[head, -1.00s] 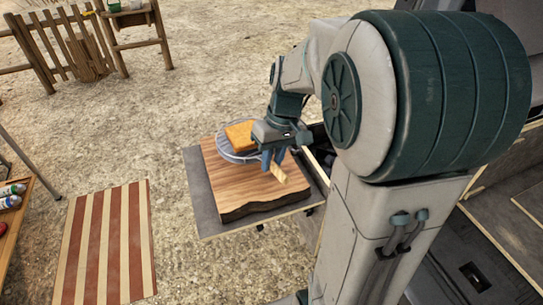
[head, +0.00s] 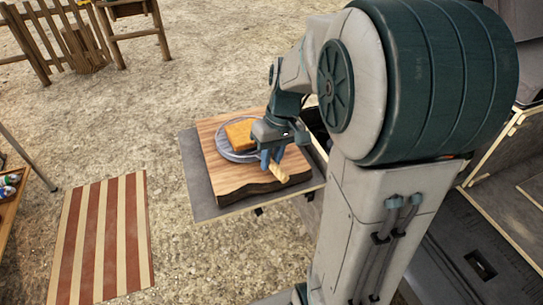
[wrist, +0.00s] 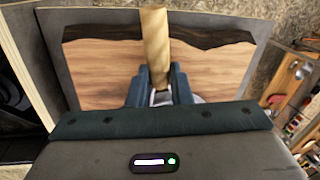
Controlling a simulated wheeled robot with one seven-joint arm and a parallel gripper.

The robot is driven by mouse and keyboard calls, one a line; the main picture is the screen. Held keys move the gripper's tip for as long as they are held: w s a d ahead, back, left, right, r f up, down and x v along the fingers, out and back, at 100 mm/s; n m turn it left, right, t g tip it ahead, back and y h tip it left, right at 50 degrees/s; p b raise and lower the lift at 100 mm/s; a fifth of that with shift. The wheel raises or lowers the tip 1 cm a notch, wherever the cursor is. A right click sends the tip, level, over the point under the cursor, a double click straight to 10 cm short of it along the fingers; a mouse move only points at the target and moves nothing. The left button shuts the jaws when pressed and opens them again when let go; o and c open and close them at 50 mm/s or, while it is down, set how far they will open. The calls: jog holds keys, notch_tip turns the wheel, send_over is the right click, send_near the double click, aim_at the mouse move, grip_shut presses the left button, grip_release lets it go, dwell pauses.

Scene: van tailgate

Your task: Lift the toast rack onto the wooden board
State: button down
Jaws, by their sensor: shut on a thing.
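The toast rack shows in the head view as a round grey base (head: 230,156) with a brown-orange toast slice (head: 240,134) on it. A pale wooden handle (head: 279,175) sticks out toward the near side; it also shows in the wrist view (wrist: 155,40). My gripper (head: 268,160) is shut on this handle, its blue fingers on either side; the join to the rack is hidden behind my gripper. The wooden board (head: 235,180) has a dark, wavy near edge and lies under the rack. I cannot tell whether the rack touches the board.
The board lies on a grey tailgate panel (head: 190,165), which shows around its edges. A red-and-cream striped mat (head: 100,240) lies on the gravel to the left. A wooden table with cans (head: 10,185) stands at the far left edge.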

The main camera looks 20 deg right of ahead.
jog(key=shift+f, duration=0.1)
jog(key=c, duration=1.2)
grip_release()
jog(key=shift+c, duration=0.2)
notch_tip(320, 180, up, 14)
jog(key=d, duration=0.2)
jog(key=shift+d+f, duration=0.2)
jog(key=shift+d, duration=0.15)
jog(key=shift+a+f, duration=0.1)
jog(key=s+a+f+m+t+h, duration=0.1)
jog(key=s+a+f, duration=0.4)
jog(key=s+f, duration=0.5)
jog(key=shift+s+a+m+t+h, duration=0.4)
jog(key=shift+s+t+h, duration=0.2)
jog(key=shift+s+t, duration=0.4)
